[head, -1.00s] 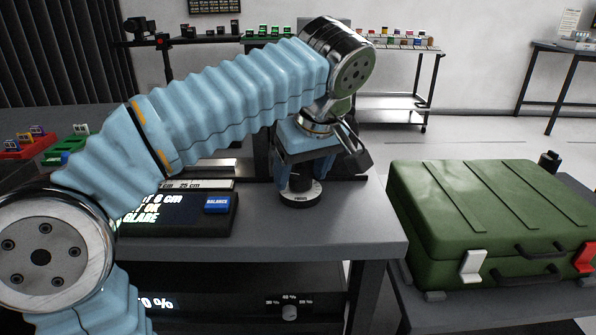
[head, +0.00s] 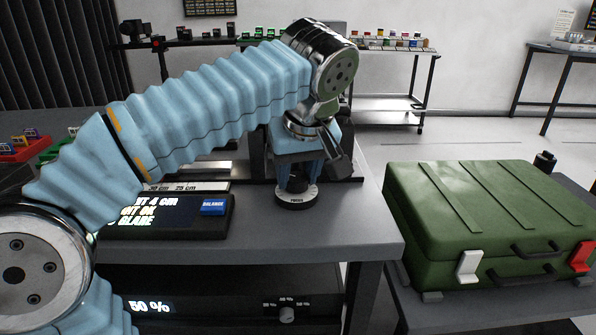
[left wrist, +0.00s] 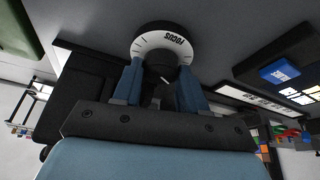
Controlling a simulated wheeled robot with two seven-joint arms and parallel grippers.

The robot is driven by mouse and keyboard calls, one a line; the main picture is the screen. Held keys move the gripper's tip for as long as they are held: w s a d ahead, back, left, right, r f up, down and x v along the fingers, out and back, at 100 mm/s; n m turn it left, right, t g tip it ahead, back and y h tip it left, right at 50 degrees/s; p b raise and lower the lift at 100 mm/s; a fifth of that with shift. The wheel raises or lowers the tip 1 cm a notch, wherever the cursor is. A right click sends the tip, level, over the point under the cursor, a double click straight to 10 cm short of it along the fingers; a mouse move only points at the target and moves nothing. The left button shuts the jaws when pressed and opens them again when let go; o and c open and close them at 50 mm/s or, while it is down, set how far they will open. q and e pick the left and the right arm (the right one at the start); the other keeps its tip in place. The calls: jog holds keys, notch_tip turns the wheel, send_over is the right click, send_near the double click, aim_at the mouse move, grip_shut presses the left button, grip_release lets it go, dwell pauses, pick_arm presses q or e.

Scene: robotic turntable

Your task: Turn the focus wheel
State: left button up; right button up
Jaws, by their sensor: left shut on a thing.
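The focus wheel (head: 296,196) is a dark knob on a white ring marked FOCUS, on the grey table top. My left gripper (head: 297,180) points down over it, its blue fingers shut on the knob. In the left wrist view the two fingers (left wrist: 158,92) sit on either side of the dark knob, and the white FOCUS ring (left wrist: 161,42) shows beyond them. My right gripper is in neither view.
A green case (head: 490,215) stands on a lower table at the right. The table top right of the wheel is clear.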

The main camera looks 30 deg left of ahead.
pick_arm(q)
jog(key=m+t+h, duration=0.1)
jog(key=m, duration=0.2)
jog(key=shift+a, duration=0.1)
jog(key=shift+s+m+t+h, duration=0.1)
jog(key=shift+m+t+h, duration=0.4)
jog(key=shift+m, duration=1.6)
jog(key=shift+h, duration=0.3)
jog(key=shift+g, duration=0.3)
jog(key=o, duration=1.1)
jog(key=shift+c, duration=0.2)
jog(key=p+v, duration=0.3)
jog(key=v, duration=1)
jog(key=shift+s+r, duration=0.15)
jog(key=shift+r, duration=0.25)
